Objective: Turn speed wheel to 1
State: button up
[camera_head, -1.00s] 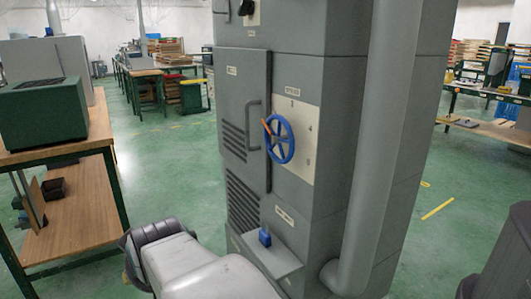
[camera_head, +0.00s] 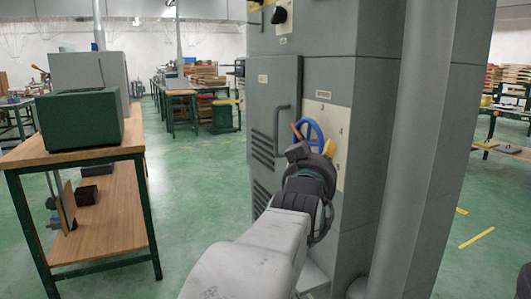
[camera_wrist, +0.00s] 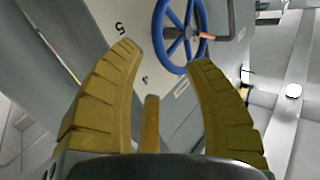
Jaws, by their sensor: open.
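The blue speed wheel (camera_head: 311,128) is on a pale plate on the front of the grey machine. My arm and gripper hide its lower part in the head view. In the wrist view the wheel (camera_wrist: 183,36) is at the top, with an orange grip or pointer (camera_wrist: 208,36) on its rim at the right. The marks 5 and 4 show on the pale plate (camera_wrist: 133,14) left of and below it. My gripper (camera_wrist: 165,55) is open, its yellow fingers apart and empty. The right fingertip appears close to the wheel's lower rim; I cannot tell whether it touches.
The grey machine (camera_head: 370,90) has a door handle (camera_head: 281,130) left of the wheel and a thick vertical pipe (camera_head: 415,150) to the right. A wooden workbench (camera_head: 75,156) with a green box (camera_head: 80,118) stands at the left. The green floor between is clear.

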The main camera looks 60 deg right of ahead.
aim_at(323, 147)
jog(key=shift+b+x, duration=2.15)
jog(key=shift+x, duration=1.45)
jog(key=shift+s, duration=0.15)
grip_shut()
